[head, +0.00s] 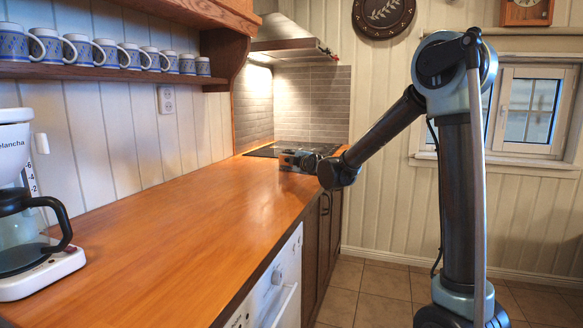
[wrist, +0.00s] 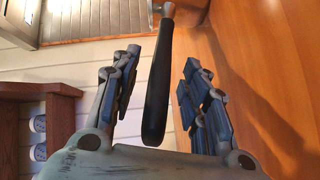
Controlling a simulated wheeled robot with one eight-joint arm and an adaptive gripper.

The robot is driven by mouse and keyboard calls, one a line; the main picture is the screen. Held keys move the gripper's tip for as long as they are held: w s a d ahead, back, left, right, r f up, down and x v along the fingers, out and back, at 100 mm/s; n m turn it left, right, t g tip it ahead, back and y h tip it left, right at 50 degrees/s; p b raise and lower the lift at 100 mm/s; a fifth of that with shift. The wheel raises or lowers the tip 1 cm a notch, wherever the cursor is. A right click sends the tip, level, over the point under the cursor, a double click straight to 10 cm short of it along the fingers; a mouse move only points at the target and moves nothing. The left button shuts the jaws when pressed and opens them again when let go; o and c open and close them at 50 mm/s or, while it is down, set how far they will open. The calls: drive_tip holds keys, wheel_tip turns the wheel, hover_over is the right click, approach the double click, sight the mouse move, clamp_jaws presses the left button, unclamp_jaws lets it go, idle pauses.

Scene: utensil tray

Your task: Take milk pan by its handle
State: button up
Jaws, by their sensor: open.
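In the wrist view the milk pan's black handle (wrist: 157,85) runs lengthwise between the two fingers of my gripper (wrist: 158,82). A short metal part (wrist: 161,8) joins its far end at the top edge. A gap shows between the handle and each finger, so the jaws are open and not closed on it. The pan's body is out of the wrist frame. In the head view my gripper (head: 296,160) is over the far end of the counter, in front of the cooktop. The pan cannot be made out there.
The wooden counter (head: 180,225) is clear between the coffee maker (head: 35,215) and my gripper. The dark cooktop (head: 272,150) lies at the far end under the hood (head: 285,50). A shelf (head: 150,72) with several blue mugs hangs on the left wall.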

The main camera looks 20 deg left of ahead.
drive_tip(key=shift+c, duration=0.2)
clamp_jaws()
drive_tip(key=shift+r, duration=0.15)
